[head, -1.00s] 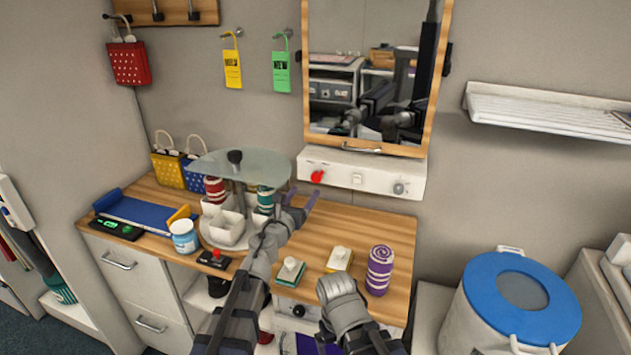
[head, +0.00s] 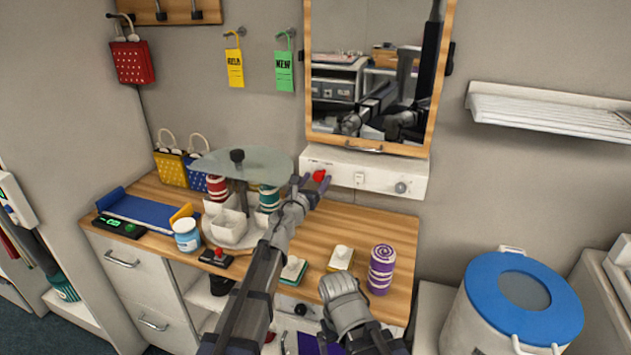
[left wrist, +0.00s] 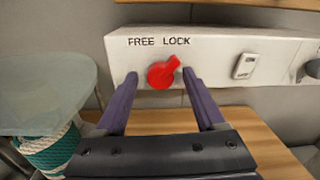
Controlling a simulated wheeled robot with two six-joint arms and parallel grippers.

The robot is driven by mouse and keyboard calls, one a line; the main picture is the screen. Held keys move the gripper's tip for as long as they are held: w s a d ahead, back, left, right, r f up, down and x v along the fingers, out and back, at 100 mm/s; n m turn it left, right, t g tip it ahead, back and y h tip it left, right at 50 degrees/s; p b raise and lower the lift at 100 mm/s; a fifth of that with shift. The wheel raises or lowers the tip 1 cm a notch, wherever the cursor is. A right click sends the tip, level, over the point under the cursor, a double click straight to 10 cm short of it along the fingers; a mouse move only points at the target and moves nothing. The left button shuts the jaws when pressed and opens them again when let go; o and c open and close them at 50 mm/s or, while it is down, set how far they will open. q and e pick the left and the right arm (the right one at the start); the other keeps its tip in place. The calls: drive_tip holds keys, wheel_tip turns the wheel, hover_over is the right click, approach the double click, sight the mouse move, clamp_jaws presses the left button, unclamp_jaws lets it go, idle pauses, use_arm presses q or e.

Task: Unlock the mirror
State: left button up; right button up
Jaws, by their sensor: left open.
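The mirror (head: 372,75) hangs in a wooden frame on the wall. Below it is a white control box (head: 415,184) with a red knob (head: 319,176). In the left wrist view the red knob (left wrist: 162,73) sits under the words FREE and LOCK, its pointer tilted up to the right, towards LOCK. My left gripper (left wrist: 160,80) is open, its purple fingers on either side of the knob. I cannot tell whether they touch it. In the head view my left gripper (head: 312,184) is at the box. My right arm is low in front, its fingertips not clearly visible.
A white rocker switch (left wrist: 245,66) is on the box right of the knob. A round glass-topped carousel (head: 240,163) with spools stands left of my left arm. A purple roll (head: 382,268) stands on the wooden counter (head: 385,222), whose right part is mostly clear.

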use_arm(q)
clamp_jaws()
idle(0.4)
drive_tip(key=shift+n, duration=0.3)
drive_tip(key=n, duration=0.3)
drive_tip(key=shift+n, duration=0.4)
drive_tip(key=n, duration=0.3)
drive_tip(key=shift+n+b, duration=0.3)
drive_tip(key=shift+b, duration=0.1)
drive_tip(key=n, duration=0.4)
drive_tip(key=shift+n+t, duration=0.3)
drive_tip(key=shift+n+y, duration=0.3)
drive_tip(key=shift+n, duration=1.6)
